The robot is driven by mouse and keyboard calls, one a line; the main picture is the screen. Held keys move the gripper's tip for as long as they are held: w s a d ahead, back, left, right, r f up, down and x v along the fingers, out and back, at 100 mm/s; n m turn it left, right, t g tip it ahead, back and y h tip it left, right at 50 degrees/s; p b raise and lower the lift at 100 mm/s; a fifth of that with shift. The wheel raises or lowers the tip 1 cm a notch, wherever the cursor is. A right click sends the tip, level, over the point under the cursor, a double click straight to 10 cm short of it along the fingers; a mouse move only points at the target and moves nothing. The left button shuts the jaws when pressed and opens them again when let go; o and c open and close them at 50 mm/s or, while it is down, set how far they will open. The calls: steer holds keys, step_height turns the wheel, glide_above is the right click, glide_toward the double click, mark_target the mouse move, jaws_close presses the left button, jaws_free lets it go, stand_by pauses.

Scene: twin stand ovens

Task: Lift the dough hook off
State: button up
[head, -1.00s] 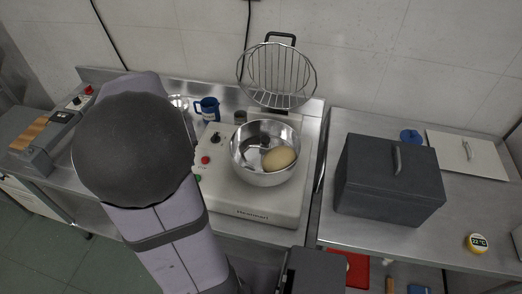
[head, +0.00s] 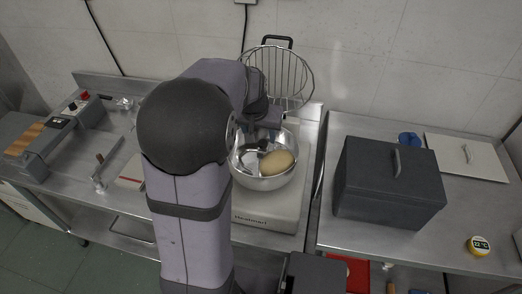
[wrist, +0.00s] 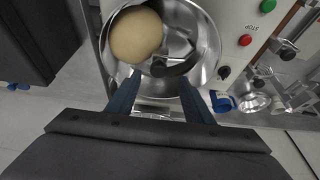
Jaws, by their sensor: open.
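The steel mixer bowl (head: 262,182) holds a pale ball of dough (head: 277,161). The dough hook (wrist: 180,45), with a dark hub and a shiny curved metal part, is inside the bowl beside the dough. It shows only small and partly in the head view (head: 250,157). My gripper (wrist: 158,79) is open over the bowl, with its two blue fingers apart on either side of the hook's hub in the wrist view. Nothing is held between them. The height gap to the hub is hard to judge.
The wire guard (head: 276,75) stands raised behind the bowl. The mixer's panel has red (wrist: 245,40) and green buttons. A dark lidded box (head: 387,185) stands on the right-hand table, with a timer (head: 479,245) and a white lid (head: 466,156) nearby.

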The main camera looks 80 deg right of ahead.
mark_target(263, 142)
steer(key=shift+p+x, duration=1.25)
steer(key=shift+x, duration=1.55)
steer(key=shift+s+a, duration=0.15)
jaws_close()
